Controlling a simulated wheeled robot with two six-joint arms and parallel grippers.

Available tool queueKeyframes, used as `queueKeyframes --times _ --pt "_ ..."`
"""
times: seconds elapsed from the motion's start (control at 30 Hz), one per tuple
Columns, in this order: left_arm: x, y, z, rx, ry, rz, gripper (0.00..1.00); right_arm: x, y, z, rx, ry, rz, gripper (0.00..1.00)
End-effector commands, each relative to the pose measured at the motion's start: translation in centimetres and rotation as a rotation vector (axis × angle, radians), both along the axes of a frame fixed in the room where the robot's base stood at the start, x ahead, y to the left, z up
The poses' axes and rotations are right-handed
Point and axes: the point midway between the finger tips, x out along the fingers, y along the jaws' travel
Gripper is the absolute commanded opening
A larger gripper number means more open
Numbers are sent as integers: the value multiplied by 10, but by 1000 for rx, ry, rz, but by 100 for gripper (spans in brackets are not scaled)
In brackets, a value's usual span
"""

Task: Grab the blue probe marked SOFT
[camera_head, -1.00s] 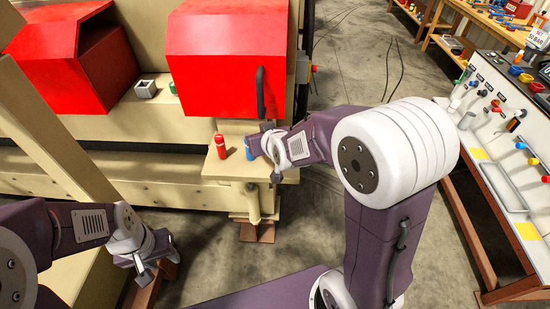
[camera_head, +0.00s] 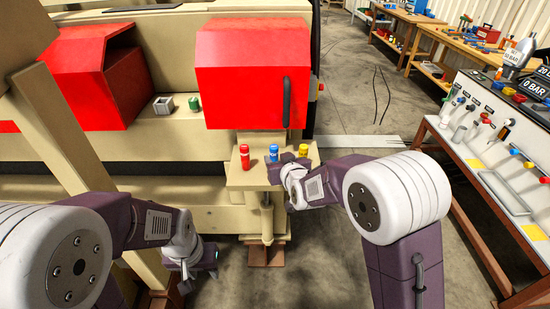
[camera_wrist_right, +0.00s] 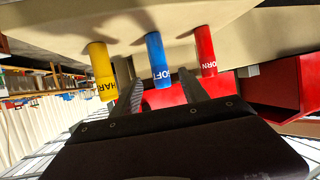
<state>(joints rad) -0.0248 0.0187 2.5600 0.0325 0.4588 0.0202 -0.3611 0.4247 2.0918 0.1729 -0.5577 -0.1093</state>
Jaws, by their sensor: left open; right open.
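The blue probe (camera_head: 273,153) stands upright on a small beige shelf (camera_head: 240,180), between a red probe (camera_head: 245,157) and a yellow probe (camera_head: 303,151). In the right wrist view the blue probe (camera_wrist_right: 158,60) shows white letters reading "OFT". My right gripper (camera_head: 280,172) is open at the shelf, close to the blue probe. In the right wrist view its two fingers (camera_wrist_right: 160,90) lie on either side of the blue probe, with gaps visible. My left gripper (camera_head: 200,270) is open and empty, low at the left, away from the shelf.
In the right wrist view the yellow probe (camera_wrist_right: 102,70) reads "HAR" and the red probe (camera_wrist_right: 205,50) reads "ORN"; each stands close outside a finger. A red hood (camera_head: 253,75) rises behind the shelf. A control panel (camera_head: 500,150) stands at the right.

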Motion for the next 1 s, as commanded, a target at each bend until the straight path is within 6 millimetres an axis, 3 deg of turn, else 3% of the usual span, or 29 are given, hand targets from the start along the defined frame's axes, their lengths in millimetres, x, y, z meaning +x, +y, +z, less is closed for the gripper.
queueKeyframes --times 0.2,0.5,0.73,0.9,0.93,1.0 --pt "0 0 4 0 0 0 41 11 3 -3 0 0 0 52" --pt "0 0 17 0 0 0 41 52 14 -18 0 -1 -1 52" --pt "0 0 16 0 0 0 41 53 14 -20 0 0 -1 52" --pt "0 0 16 0 0 0 41 53 14 -20 0 0 -1 5" --pt "0 0 16 0 0 0 41 53 14 -20 0 0 -1 0" --pt "0 0 16 0 0 0 41 53 14 -20 0 0 -1 0"
